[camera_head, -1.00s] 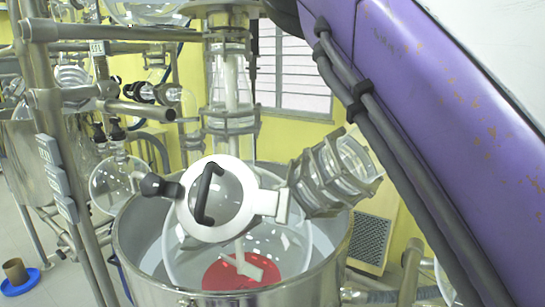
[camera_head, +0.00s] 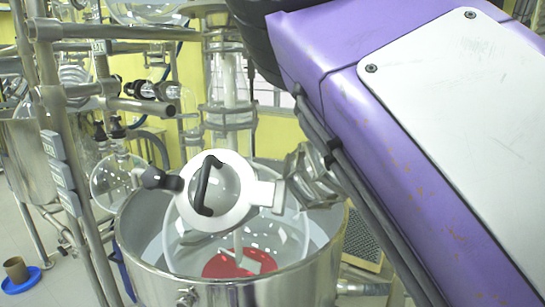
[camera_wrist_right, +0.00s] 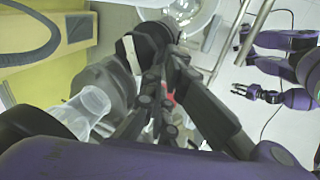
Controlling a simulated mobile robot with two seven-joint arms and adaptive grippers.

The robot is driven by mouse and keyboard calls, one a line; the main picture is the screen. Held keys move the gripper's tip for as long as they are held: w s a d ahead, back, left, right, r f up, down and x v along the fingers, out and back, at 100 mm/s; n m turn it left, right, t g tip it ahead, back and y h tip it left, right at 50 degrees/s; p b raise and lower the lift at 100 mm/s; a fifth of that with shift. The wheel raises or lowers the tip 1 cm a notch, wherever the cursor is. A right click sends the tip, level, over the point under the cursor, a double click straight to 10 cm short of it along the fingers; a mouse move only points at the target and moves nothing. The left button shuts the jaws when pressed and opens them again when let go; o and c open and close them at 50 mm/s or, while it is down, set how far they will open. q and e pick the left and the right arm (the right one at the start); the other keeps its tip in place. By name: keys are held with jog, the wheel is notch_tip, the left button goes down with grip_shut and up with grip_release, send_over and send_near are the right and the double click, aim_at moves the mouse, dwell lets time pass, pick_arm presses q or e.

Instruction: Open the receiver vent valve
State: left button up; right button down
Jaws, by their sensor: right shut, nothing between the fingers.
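The round glass receiver flask (camera_head: 116,182) hangs behind the metal frame at the left of the head view. Black-knobbed valves (camera_head: 116,130) sit on the glass above it; I cannot tell for sure which is the vent valve. My right arm crosses the right side of the head view, and its gripper is out of that view. In the right wrist view my right gripper (camera_wrist_right: 166,62) is shut and empty, close to blurred dark fittings. My left gripper (camera_wrist_right: 236,89) shows small at the right of that view, with its fingers apart and empty, away from the glassware.
The large reactor vessel (camera_head: 225,292) stands in the middle, with a white-rimmed lid (camera_head: 240,213) and black handle on top. Metal frame posts (camera_head: 55,130) rise at the left. A blue dish (camera_head: 21,284) with a brown cup lies on the floor.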

pick_arm(q)
jog(key=shift+w+d, duration=0.15)
jog(key=shift+d, duration=0.1)
pick_arm(e)
jog(key=shift+a, duration=0.2)
pick_arm(q)
jog(key=shift+a, duration=0.25)
pick_arm(e)
jog(key=shift+w+d, duration=0.15)
jog(key=shift+d, duration=0.1)
pick_arm(q)
jog(key=shift+f, duration=0.1)
pick_arm(e)
jog(key=shift+w+d, duration=0.15)
jog(key=shift+d, duration=0.05)
pick_arm(q)
jog(key=shift+d+r, duration=0.15)
jog(key=shift+r, duration=0.05)
pick_arm(e)
jog(key=shift+r, duration=0.1)
pick_arm(q)
jog(key=shift+w+d+r+p, duration=0.1)
jog(key=shift+w+r+p, duration=0.15)
jog(key=shift+p, duration=0.1)
pick_arm(e)
jog(key=shift+s+d, duration=0.4)
jog(key=shift+s, duration=0.05)
